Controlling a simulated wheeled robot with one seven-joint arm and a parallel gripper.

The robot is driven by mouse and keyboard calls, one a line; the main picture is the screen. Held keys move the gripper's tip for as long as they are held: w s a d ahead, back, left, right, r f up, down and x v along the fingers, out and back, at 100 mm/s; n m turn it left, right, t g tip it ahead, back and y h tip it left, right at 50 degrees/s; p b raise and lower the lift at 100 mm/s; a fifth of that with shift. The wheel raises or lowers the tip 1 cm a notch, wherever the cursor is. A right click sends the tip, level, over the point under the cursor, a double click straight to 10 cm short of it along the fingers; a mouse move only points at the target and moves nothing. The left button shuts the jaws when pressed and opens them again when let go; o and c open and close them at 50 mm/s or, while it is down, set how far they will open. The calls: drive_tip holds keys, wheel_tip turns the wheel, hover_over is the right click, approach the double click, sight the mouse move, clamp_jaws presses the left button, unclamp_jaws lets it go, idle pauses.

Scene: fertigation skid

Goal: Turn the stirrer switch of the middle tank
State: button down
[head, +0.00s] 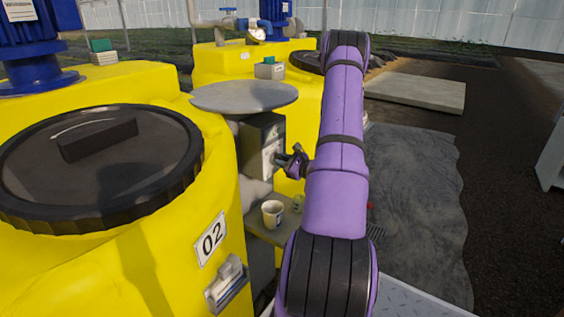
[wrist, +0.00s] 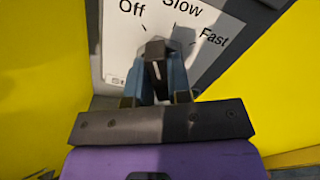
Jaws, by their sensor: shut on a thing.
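The stirrer switch box (head: 262,136) is a grey box between the yellow tanks, under a round grey cover. In the wrist view its white plate (wrist: 117,58) reads Off, Slow and Fast from left to right. My gripper (head: 283,160) reaches it from the right. In the wrist view my gripper (wrist: 157,78) is shut on the dark switch knob (wrist: 156,48), a finger on each side. The knob's white line points roughly up the plate, seemingly between Off and Slow; the exact setting is hard to tell. The yellow tank (head: 222,190) marked 02 stands at the left front.
A white cup (head: 272,213) stands on a small shelf (head: 262,232) below the box, close under my gripper. A black lid (head: 60,195) tops tank 02. Another yellow tank (head: 215,65) stands behind. The grey mat (head: 420,190) at right is mostly clear.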

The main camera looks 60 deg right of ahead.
drive_tip(key=shift+d+f+m, duration=0.1)
drive_tip(key=shift+d+m, duration=0.1)
drive_tip(key=shift+m, duration=3.5)
drive_tip(key=shift+d+m, duration=0.15)
drive_tip(key=shift+m, duration=3.55)
drive_tip(key=c, duration=1.1)
unclamp_jaws()
drive_tip(key=shift+o, duration=0.2)
drive_tip(key=shift+s, duration=0.1)
drive_tip(key=s, duration=1)
drive_tip(key=shift+s, duration=0.35)
